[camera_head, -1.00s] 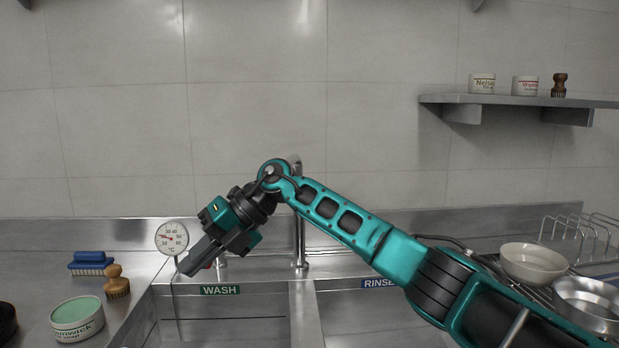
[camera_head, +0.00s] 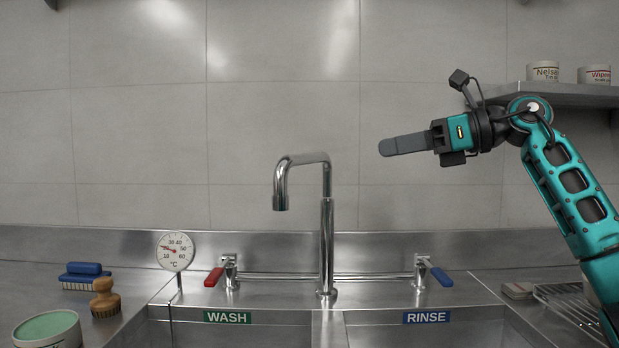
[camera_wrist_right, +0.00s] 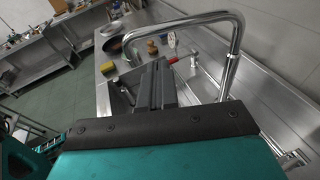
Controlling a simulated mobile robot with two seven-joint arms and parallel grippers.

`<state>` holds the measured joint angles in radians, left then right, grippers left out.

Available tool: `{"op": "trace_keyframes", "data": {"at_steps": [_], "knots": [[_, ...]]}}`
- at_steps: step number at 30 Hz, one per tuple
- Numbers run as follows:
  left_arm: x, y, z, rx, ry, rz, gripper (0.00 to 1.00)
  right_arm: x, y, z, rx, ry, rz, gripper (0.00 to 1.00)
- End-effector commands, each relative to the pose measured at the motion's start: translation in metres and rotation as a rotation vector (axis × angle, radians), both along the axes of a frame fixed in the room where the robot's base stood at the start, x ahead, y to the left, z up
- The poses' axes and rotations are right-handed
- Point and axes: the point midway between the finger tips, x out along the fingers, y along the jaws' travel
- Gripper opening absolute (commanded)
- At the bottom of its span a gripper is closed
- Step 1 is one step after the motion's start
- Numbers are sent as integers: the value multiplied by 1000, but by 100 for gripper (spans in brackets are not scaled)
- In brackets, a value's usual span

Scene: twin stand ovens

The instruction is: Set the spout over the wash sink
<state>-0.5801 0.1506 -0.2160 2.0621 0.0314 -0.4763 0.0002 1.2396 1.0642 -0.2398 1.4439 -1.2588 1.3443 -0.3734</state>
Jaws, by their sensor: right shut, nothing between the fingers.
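The chrome spout (camera_head: 303,159) stands on an upright pipe (camera_head: 327,235) at the divider between the two basins. It bends left and its downturned mouth (camera_head: 280,202) hangs on the side of the wash sink, marked by a green WASH label (camera_head: 227,317). The rinse sink has a blue RINSE label (camera_head: 427,317). My right gripper (camera_head: 384,148) is shut and empty, to the right of the spout and apart from it, pointing left. In the right wrist view the gripper fingers (camera_wrist_right: 157,86) show in front of the spout (camera_wrist_right: 190,18). My left gripper is not in view.
A red tap handle (camera_head: 214,277) and a blue one (camera_head: 441,276) flank the pipe. A dial thermometer (camera_head: 175,251) stands at the wash sink's left edge, near brushes (camera_head: 104,297) and a green tub (camera_head: 47,329). A wall shelf (camera_head: 560,95) is behind my right arm.

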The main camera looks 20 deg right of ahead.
Motion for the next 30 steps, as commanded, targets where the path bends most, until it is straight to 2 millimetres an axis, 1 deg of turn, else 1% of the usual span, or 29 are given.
{"op": "trace_keyframes", "data": {"at_steps": [1, 3, 7, 11, 21, 27, 30], "knots": [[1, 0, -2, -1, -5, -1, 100, -6, -6, 2, -18, -23, -12, 0], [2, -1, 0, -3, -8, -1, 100, -10, -9, 5, -32, -39, -17, 0], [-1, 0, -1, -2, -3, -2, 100, -4, -4, 5, -36, -44, -17, 0], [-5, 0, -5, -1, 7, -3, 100, 11, 12, 1, -35, -43, -15, 0], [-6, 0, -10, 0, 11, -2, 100, 62, 62, -14, -32, -41, -15, 0], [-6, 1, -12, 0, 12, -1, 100, 81, 80, -19, -32, -41, -16, 0], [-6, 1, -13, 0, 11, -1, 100, 86, 83, -20, -33, -40, -18, 0]]}}
